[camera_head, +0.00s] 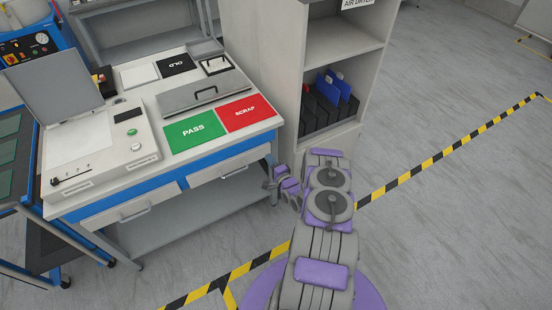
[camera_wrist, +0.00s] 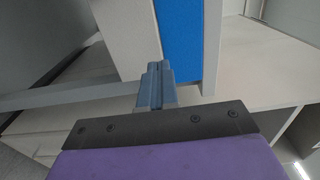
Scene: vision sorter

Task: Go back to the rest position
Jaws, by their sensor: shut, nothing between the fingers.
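My gripper (camera_head: 270,184) is beside the right front corner of the workbench, below its top. My purple and grey arm is folded in front of the shelf cabinet. In the wrist view my gripper's fingers (camera_wrist: 156,68) are together with nothing between them. The bench's blue edge (camera_wrist: 194,45) shows just behind them; whether they touch it cannot be told.
The workbench (camera_head: 205,172) carries a green PASS mat (camera_head: 196,132), a red SCRAP mat (camera_head: 246,113) and a machine with a raised lid (camera_head: 55,88). Open floor (camera_head: 460,220) lies at right.

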